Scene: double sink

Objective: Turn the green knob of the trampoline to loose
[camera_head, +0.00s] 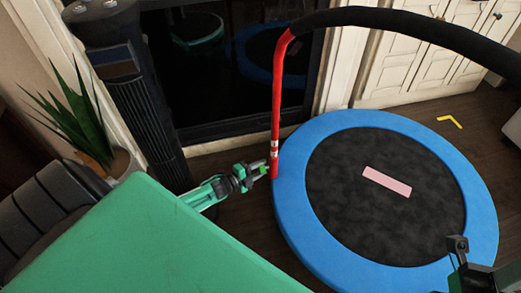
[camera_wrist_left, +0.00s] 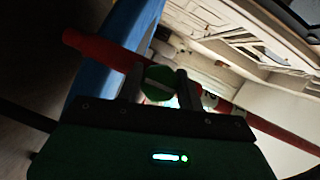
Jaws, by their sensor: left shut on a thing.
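The trampoline (camera_head: 290,232) has a blue rim, a dark mat and a red handle post (camera_head: 278,95) at its left edge. The green knob (camera_head: 263,170) sits low on the red post, near the blue rim. My left gripper (camera_head: 258,172) reaches it from the left and is shut on it. In the left wrist view the round green knob (camera_wrist_left: 158,86) sits between the two fingers, in front of the red tube (camera_wrist_left: 105,52). The knob's turn setting cannot be read. Part of my right arm shows at the lower right of the head view; its fingertips cannot be made out clearly.
A pink label (camera_head: 387,181) lies on the mat. A black tower (camera_head: 150,110) and a potted plant (camera_head: 85,125) stand at the left. A dark glass front (camera_head: 235,75) and white cabinets (camera_head: 425,60) are behind. A yellow corner mark (camera_head: 450,121) is on open floor at the right.

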